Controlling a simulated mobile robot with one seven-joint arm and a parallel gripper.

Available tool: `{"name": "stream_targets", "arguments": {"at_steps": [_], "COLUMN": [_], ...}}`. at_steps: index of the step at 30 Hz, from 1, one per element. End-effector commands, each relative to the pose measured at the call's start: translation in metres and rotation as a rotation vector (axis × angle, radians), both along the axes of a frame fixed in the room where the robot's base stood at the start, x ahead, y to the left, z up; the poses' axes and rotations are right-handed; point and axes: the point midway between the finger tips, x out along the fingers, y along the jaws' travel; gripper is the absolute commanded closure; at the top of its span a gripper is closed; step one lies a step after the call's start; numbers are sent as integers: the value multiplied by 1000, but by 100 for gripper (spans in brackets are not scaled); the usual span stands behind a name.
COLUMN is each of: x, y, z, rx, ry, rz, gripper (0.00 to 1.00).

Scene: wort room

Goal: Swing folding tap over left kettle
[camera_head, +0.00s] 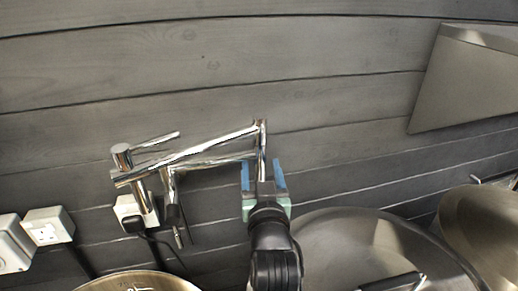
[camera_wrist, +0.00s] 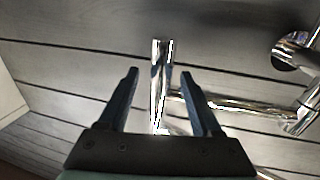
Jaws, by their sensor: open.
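The chrome folding tap (camera_head: 200,150) is fixed to the dark plank wall. Its folded arm reaches right to an end tube (camera_head: 262,137) that hangs down. The tap's end tube also shows in the wrist view (camera_wrist: 161,60), between my fingers. My gripper (camera_head: 263,163) is open around this tube, with blue-tipped fingers on either side and visible gaps in the wrist view. The left kettle (camera_head: 137,280) shows only its upper part at the bottom edge, left of my gripper.
A large steel kettle (camera_head: 345,240) stands right of my arm, with another rounded metal vessel (camera_head: 480,225) farther right. White sockets (camera_head: 48,226) with a black cable are on the wall at left. A metal hood (camera_head: 470,85) juts out upper right.

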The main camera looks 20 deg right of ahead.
Motion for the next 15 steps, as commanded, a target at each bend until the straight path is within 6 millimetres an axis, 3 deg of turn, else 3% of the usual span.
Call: {"name": "stream_targets", "arguments": {"at_steps": [6,15], "x": [30,50], "y": [-6,-10], "z": [3,1], "rx": [0,0], "ry": [-1,-1], "rz": [1,1], "gripper": [34,34]}}
